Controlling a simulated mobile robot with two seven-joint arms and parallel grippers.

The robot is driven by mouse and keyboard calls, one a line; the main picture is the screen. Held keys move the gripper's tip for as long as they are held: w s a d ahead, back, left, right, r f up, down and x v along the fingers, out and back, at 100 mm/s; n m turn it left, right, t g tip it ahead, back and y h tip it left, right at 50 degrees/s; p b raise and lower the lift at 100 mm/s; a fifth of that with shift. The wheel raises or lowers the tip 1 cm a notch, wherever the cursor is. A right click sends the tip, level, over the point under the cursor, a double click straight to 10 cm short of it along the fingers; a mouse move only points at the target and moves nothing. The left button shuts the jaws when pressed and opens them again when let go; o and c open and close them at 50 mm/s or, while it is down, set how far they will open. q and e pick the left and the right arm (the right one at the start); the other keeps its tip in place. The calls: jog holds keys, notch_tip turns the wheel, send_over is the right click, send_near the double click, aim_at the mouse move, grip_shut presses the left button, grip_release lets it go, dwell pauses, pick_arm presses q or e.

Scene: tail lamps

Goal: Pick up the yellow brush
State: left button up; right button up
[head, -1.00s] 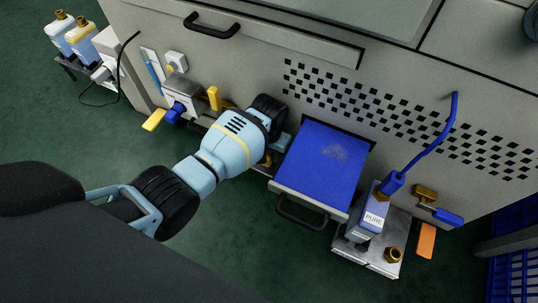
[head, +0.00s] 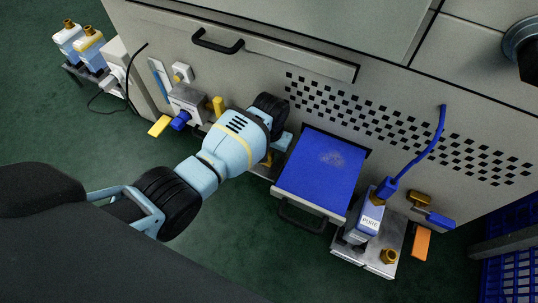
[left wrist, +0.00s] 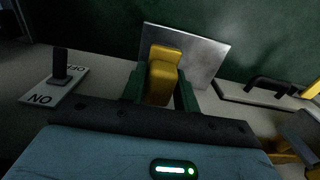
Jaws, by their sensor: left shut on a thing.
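The yellow brush (left wrist: 164,62) shows in the left wrist view as a blocky yellow piece between my dark green fingers. My left gripper (left wrist: 160,88) is shut on it. Behind the brush is a bare grey metal plate (left wrist: 207,52); I cannot tell whether the brush touches it. In the head view my left arm reaches in from the left to the low shelf beside the blue-topped drawer. There the arm hides most of the gripper, and only a bit of yellow (head: 267,158) shows below the wrist. The brush's bristles are not visible. My right gripper is not in view.
An open drawer with a blue top (head: 320,175) stands right of my arm. A yellow-handled valve (head: 159,126) and a yellow block (head: 218,105) sit to the left. Green floor is clear in front.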

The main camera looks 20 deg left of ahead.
pick_arm(q)
jog(key=r, duration=0.1)
jog(key=r+p, duration=0.1)
jog(key=r, duration=0.1)
jog(key=shift+s+r+p, duration=0.1)
jog(key=shift+s+p, duration=0.15)
jog(key=shift+p, duration=0.1)
jog(key=s+p, duration=0.9)
jog(key=s, duration=1)
jog(key=shift+a+f, duration=0.35)
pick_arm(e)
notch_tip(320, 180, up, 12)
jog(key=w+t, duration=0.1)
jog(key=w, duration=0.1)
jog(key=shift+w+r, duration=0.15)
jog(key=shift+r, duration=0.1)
